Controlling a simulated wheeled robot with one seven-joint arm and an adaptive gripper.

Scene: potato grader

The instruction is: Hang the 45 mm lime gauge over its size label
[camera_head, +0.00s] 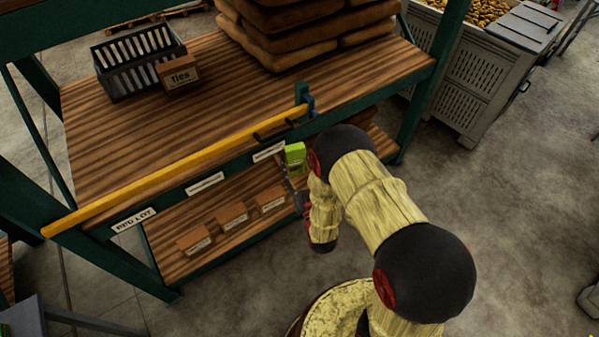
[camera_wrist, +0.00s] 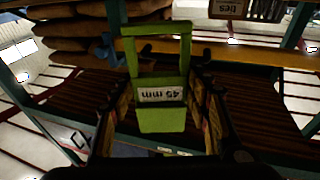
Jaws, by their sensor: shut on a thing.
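The lime gauge (camera_head: 295,155) is upright in my gripper, in front of the shelf's front beam, beside the right-hand white label (camera_head: 268,151). In the wrist view the lime gauge (camera_wrist: 162,118) fills the middle, its "45 mm" marking upside down and its open loop at the top of the picture. My gripper (camera_wrist: 160,100) has a finger on each side of it and is shut on it. Dark hooks (camera_head: 262,137) stick out from the yellow rail (camera_head: 170,174) above that label. Whether a hook passes through the loop I cannot tell. The label's print is too small to read.
More labels sit on the beam, a middle one (camera_head: 205,184) and a left one (camera_head: 133,218). Small cardboard boxes (camera_head: 232,216) stand on the lower shelf. A dark basket (camera_head: 137,60), a "ties" box (camera_head: 178,74) and sacks (camera_head: 300,30) are on the upper shelf.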

